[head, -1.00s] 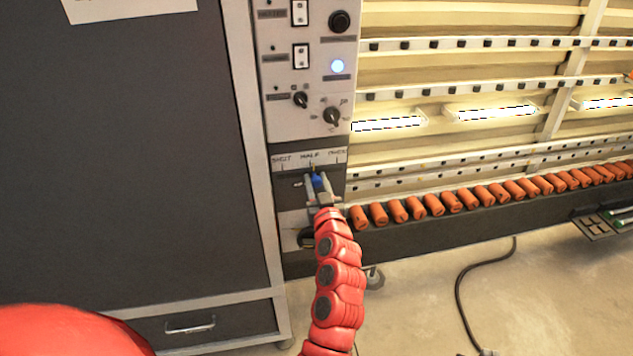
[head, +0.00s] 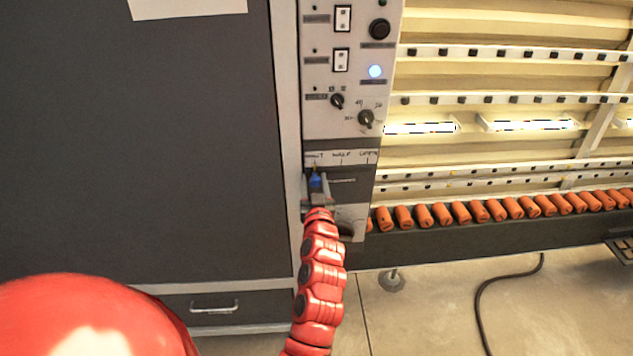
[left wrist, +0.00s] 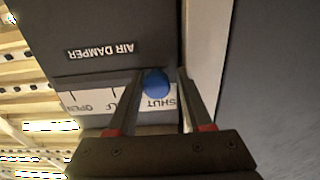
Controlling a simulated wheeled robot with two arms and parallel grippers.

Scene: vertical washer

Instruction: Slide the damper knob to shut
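The blue damper knob (head: 315,180) is at the left end of its scale on the control panel, below the SHUT mark. In the left wrist view the knob (left wrist: 155,83) shows by the SHUT lettering, with the AIR DAMPER label (left wrist: 103,50) beside it, upside down. My left gripper (head: 317,186) has its fingers apart, one on each side of the knob. In the left wrist view the knob is close against the left finger, and a narrow gap shows towards the right finger. Whether they touch is hard to tell. My right gripper is not in view.
Switches and dials are on the panel (head: 347,120) above the scale. A dark cabinet (head: 140,150) with a drawer (head: 215,308) stands at the left. Orange rollers (head: 440,214) run along the conveyor at the right. A cable (head: 487,290) lies on the floor.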

